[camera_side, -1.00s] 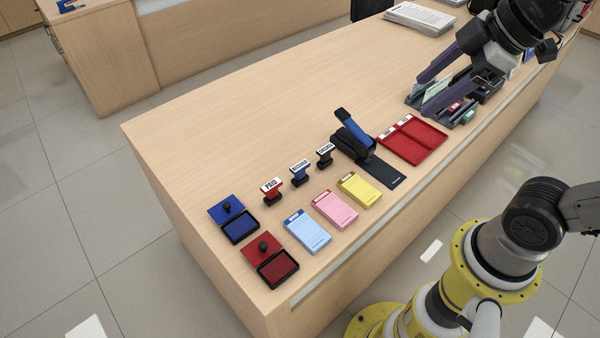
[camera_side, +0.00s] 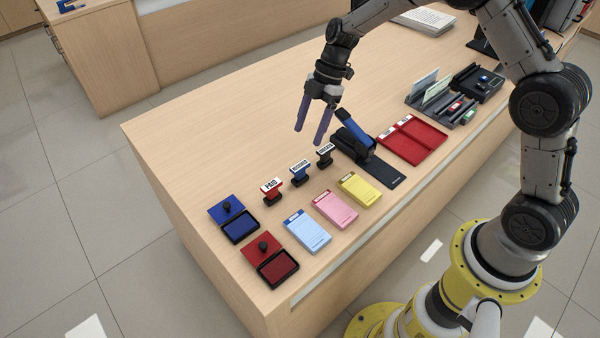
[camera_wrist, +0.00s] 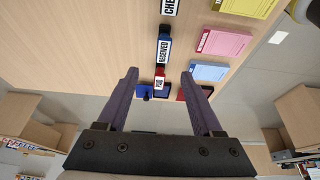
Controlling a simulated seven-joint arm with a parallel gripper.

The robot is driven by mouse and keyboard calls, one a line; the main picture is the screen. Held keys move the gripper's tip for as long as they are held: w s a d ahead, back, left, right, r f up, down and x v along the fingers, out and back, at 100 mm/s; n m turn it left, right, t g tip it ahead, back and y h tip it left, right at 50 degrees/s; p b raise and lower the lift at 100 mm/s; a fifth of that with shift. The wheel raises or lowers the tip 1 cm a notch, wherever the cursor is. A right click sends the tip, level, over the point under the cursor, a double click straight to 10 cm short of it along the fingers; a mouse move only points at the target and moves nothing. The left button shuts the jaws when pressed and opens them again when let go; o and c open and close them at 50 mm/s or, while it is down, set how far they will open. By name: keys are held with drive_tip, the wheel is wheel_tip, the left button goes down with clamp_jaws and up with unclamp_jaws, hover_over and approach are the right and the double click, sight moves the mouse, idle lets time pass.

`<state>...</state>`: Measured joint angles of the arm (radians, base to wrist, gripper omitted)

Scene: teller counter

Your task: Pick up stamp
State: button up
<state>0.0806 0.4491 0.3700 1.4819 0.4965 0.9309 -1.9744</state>
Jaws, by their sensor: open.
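Three stamps stand in a row on the counter. The red PAID stamp (camera_side: 272,190) is at the left, the blue stamp (camera_side: 300,172) is in the middle, and the black stamp (camera_side: 325,154) is at the right. My gripper (camera_side: 313,138) is open and empty, in the air above and behind the stamps, fingers pointing down. In the wrist view my gripper's fingers (camera_wrist: 160,80) frame the red PAID stamp (camera_wrist: 159,78) and the blue RECEIVED stamp (camera_wrist: 163,50) from a distance. The black stamp (camera_wrist: 170,8) is cut off at the top edge there.
Blue (camera_side: 240,226) and red (camera_side: 277,268) ink pads lie at the front left. Blue (camera_side: 307,232), pink (camera_side: 335,210) and yellow (camera_side: 360,190) pads lie before the stamps. A stapler-like device (camera_side: 352,138) and a red tray (camera_side: 424,150) stand right.

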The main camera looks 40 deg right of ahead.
hover_over(297, 179)
drive_tip(key=d, duration=0.2)
drive_tip(key=f, duration=0.8)
drive_tip(key=shift+w+f, duration=0.15)
drive_tip(key=shift+w, duration=0.25)
drive_tip(key=shift+x, duration=2.55)
drive_tip(key=shift+s+d, duration=0.15)
clamp_jaws()
